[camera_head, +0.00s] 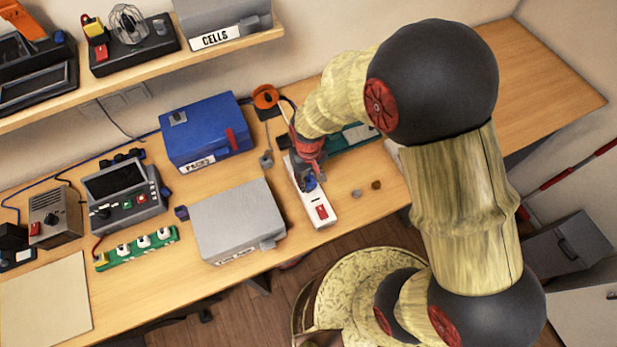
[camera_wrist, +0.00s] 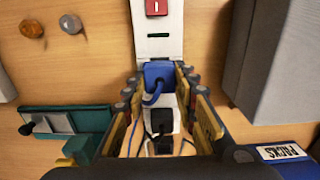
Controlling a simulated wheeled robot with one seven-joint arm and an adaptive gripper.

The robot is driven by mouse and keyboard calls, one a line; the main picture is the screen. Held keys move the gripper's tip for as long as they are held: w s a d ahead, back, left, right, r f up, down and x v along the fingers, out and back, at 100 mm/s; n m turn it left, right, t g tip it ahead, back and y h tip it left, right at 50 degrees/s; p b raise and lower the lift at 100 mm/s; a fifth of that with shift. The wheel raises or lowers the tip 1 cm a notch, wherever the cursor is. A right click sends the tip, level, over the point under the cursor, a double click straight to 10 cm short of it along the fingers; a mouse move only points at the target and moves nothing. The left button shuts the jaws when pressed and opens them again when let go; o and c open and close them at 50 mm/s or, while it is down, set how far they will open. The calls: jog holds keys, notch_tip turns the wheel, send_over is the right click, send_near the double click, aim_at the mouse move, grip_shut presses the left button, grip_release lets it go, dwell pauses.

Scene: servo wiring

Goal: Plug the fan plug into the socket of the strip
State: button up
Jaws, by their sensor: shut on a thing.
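The white strip (camera_head: 319,205) lies on the bench with a red switch at its near end. It also shows in the wrist view (camera_wrist: 158,48), running up the middle, with a dark slot between the switch and the plug. My gripper (camera_wrist: 159,82) is over the strip, shut on a blue plug (camera_wrist: 158,73) with a blue cable, which I take for the fan plug. The plug is at the strip's face; whether it is seated in a socket I cannot tell. A black plug (camera_wrist: 162,122) sits farther along the strip, between the fingers. In the head view my gripper (camera_head: 308,180) partly covers the strip.
A grey box (camera_head: 237,220) and a blue box (camera_head: 205,130) stand left of the strip. A green strip (camera_head: 138,250) with white plugs lies farther left. Two small knobs (camera_head: 357,193) are right of the strip. A teal item (camera_head: 352,137) lies behind. The bench's right end is clear.

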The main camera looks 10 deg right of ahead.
aim_at(309, 180)
jog(key=shift+f+b, duration=0.65)
jog(key=shift+f, duration=0.35)
jog(key=o, duration=1.2)
jog(key=shift+c, duration=0.2)
jog(key=shift+o, duration=0.3)
jog(key=shift+r, duration=0.1)
notch_tip(309, 180, up, 12)
jog(key=shift+s, duration=0.1)
jog(key=s+d+r+m+t+b, duration=0.3)
jog(key=s+d+r+t+b, duration=0.2)
jog(key=s+d+r+b, duration=0.3)
jog(key=s+d+r, duration=0.4)
jog(key=r, duration=0.1)
jog(key=shift+s+r+t+b, duration=0.2)
jog(key=shift+t+b, duration=0.1)
jog(key=shift+b, duration=0.1)
